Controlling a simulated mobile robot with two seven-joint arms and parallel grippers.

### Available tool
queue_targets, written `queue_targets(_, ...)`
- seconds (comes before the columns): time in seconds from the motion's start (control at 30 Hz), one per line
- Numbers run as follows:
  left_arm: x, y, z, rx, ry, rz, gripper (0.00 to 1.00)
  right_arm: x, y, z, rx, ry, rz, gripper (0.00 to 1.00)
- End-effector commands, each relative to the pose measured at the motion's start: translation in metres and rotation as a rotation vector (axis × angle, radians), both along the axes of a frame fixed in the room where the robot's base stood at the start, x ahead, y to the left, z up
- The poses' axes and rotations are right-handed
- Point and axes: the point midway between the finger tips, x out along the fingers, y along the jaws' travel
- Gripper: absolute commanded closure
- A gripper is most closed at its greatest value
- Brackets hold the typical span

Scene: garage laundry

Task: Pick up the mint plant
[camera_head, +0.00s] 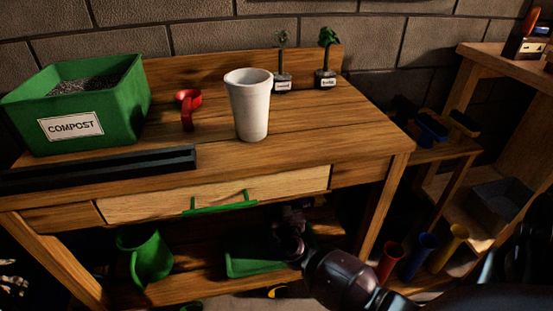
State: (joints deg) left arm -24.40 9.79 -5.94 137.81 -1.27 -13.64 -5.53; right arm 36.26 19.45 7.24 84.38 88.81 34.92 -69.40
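Two small potted plants with white labels stand at the back of the wooden workbench (320,115). The left plant (282,78) is thin and partly behind a white cup. The right plant (326,74) has fuller green leaves. The labels are too small to read surely, so I cannot tell which is the mint. My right arm comes in from the bottom right. Its dark gripper (290,218) is below the bench top, in front of the lower shelf, well apart from both plants. Its fingers are too dark to make out. My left gripper is not in view.
A white cup (249,108) stands before the plants. A red object (187,108), a green compost box (120,105) and a black tray (100,168) are to the left. The drawer (285,190) is below. The bench top's right side is clear.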

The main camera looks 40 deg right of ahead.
Motion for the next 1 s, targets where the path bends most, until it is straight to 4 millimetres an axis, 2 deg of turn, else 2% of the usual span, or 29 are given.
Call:
queue_targets(0.03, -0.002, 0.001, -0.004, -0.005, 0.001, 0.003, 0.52, 0.004, -0.005, -0.006, -0.001, 0.006, 0.000, 0.13)
queue_targets(0.2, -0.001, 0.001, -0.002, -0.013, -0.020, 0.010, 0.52, 0.014, -0.010, -0.002, -0.001, 0.002, 0.000, 0.13)
queue_targets(0.43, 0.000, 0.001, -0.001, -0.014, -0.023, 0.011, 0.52, 0.016, -0.011, 0.001, -0.001, 0.000, -0.001, 0.13)
queue_targets(0.9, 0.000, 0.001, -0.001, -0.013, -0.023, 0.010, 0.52, 0.015, -0.011, 0.000, -0.001, 0.001, -0.001, 0.85)
queue_targets(1.0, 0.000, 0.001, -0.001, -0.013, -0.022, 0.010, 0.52, 0.015, -0.011, 0.001, -0.001, -0.001, -0.001, 0.88)
